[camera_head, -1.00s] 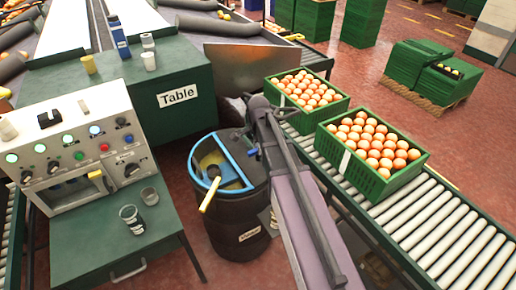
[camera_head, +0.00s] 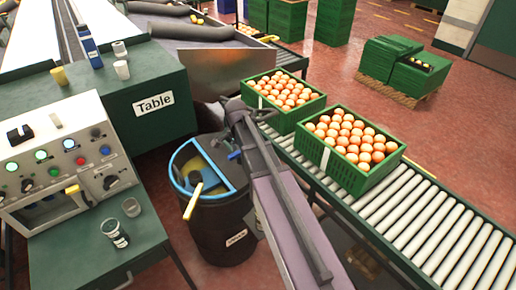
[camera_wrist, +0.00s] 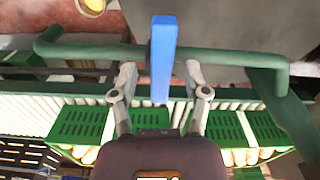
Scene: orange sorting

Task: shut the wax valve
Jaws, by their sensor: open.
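A blue lever (camera_wrist: 162,60), which I take to be the wax valve's handle, crosses a green pipe (camera_wrist: 90,50) in the wrist view. My gripper (camera_wrist: 161,68) is open, with one finger on each side of the lever. I cannot tell whether either finger touches it. In the head view a small blue piece (camera_head: 234,155) shows beside my arm, above the drum; I cannot tell if it is the same lever. My gripper is not clearly visible there, hidden around the arm's far end.
A black drum (camera_head: 222,240) with a blue rim and yellow-handled tool stands left of my arm. Orange-filled green crates (camera_head: 365,183) sit on the roller conveyor (camera_head: 440,232) at right. A control panel (camera_head: 75,160) and cups (camera_head: 115,232) are at left. Open floor lies beyond the conveyor.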

